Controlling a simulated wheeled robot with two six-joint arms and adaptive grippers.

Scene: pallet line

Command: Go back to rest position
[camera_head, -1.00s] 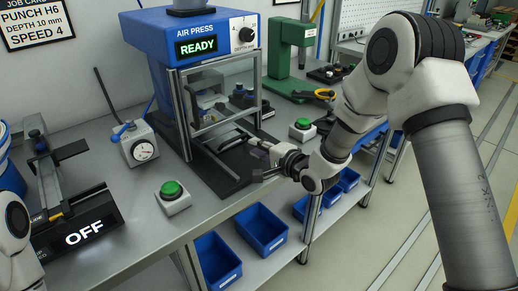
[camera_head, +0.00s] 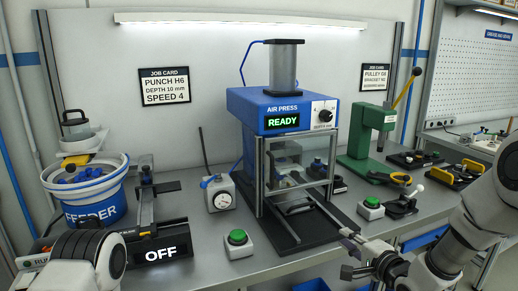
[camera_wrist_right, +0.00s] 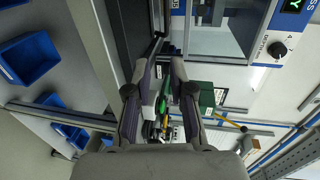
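My right gripper (camera_head: 347,259) is in front of the blue air press (camera_head: 262,110), near the front edge of the bench. In the right wrist view its two fingers (camera_wrist_right: 157,75) stand apart with nothing held between them. The press display reads READY, and its dark base plate (camera_head: 292,238) reaches out toward the gripper. My left arm shows only as a rounded joint at the lower left of the head view. My left gripper is out of view.
A green button box (camera_head: 238,243) and a dial gauge (camera_head: 221,196) stand left of the press. A blue feeder bucket (camera_head: 95,203) and an OFF display (camera_head: 160,254) are farther left. A green hand press (camera_head: 366,140) stands right. Blue bins (camera_wrist_right: 28,58) lie below the bench.

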